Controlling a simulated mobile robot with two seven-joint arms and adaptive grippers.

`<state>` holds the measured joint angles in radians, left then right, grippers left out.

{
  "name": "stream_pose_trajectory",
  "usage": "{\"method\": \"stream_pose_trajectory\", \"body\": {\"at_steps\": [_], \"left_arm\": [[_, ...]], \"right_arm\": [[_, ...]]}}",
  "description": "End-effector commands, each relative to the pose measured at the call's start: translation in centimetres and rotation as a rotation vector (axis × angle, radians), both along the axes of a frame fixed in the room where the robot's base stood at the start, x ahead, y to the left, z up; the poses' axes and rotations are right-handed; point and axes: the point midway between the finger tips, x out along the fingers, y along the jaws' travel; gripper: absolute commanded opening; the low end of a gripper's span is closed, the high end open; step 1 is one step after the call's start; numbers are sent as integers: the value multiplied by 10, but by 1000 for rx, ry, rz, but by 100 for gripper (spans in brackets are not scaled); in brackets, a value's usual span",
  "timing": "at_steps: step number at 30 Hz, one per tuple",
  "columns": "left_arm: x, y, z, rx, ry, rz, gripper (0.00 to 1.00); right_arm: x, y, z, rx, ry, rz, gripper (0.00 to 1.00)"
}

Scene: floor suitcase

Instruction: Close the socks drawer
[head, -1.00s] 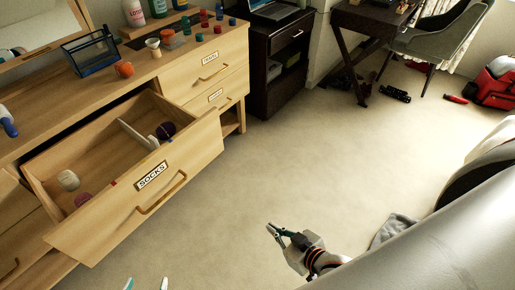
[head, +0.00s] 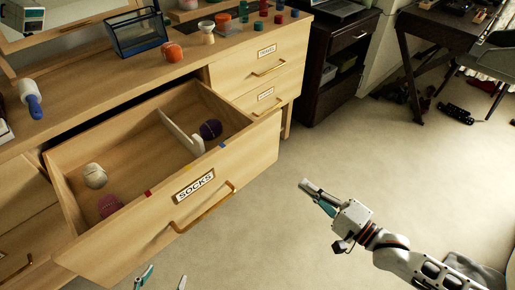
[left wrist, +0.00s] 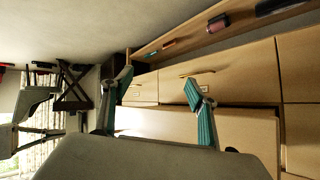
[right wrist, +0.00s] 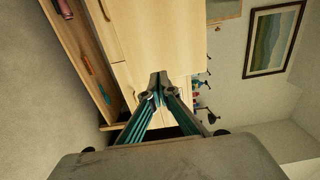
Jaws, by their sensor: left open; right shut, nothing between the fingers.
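The socks drawer (head: 240,172) is pulled well out of the wooden dresser. Its front carries a SOCKS label (head: 195,186) and a bar handle (head: 205,206). Inside lie a white rolled sock (head: 95,176), a pink one (head: 109,206) and a purple one (head: 210,129) by a white divider (head: 180,132). My left gripper (head: 164,278) is open, its fingertips low in front of the drawer; its fingers also show apart in the left wrist view (left wrist: 158,82). My right gripper (head: 318,196) is shut and empty, right of the drawer front and apart from it.
The dresser top (head: 120,95) holds a blue basket (head: 137,32), an orange cup (head: 171,51) and several small items. Two shut drawers (head: 258,68) are at its right. A dark cabinet (head: 335,75) stands beyond. The carpet (head: 330,150) right of the drawer is clear.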

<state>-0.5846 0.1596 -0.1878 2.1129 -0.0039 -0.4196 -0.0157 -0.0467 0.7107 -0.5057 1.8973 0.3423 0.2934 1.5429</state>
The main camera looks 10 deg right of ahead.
Motion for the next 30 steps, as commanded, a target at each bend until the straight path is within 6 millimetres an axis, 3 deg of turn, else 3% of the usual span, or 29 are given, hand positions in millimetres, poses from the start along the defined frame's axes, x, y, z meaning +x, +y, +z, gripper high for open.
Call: {"method": "stream_pose_trajectory", "body": {"at_steps": [8, 16, 24, 30], "left_arm": [[-12, -7, -8, -15, 25, 3, 59], [-18, -13, -14, -26, 38, 3, 59], [-5, -11, -8, -21, 11, -3, 59], [-3, -9, -6, -15, 3, -12, 59]], "right_arm": [[10, 7, -1, 8, 4, 1, 0], [50, 36, -1, 9, 3, 1, 0], [90, 65, -3, 8, 6, 2, 0], [108, 78, -2, 8, 7, 1, 0]]}}
